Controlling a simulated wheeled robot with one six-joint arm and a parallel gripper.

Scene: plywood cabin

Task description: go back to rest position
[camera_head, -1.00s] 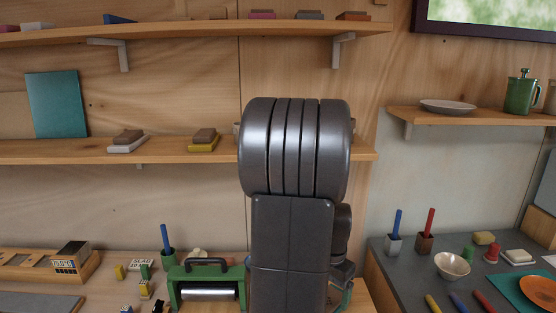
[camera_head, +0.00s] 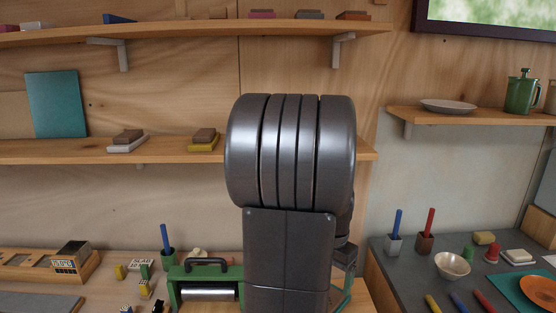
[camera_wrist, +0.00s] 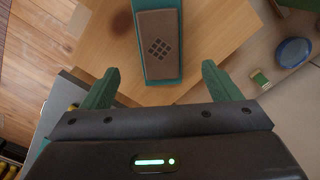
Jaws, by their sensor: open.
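My gripper (camera_wrist: 160,88) shows in the wrist view with its two green fingers spread wide apart and nothing between them. Ahead of the fingers, a brown block with a dark dot grid (camera_wrist: 158,46) lies on a teal piece (camera_wrist: 150,5) on a wooden surface (camera_wrist: 215,30). The fingertips are apart from the block. In the head view my dark arm fills the middle and hides part of the shelf and bench behind it; the gripper's fingers cannot be made out clearly there.
A green press-like device (camera_head: 206,286) stands just left of my arm on the bench. A grey counter (camera_head: 400,272) at right holds a bowl (camera_head: 452,265), pen cups and small items. Wall shelves (camera_head: 70,151) run behind. A blue round dish (camera_wrist: 293,51) shows in the wrist view.

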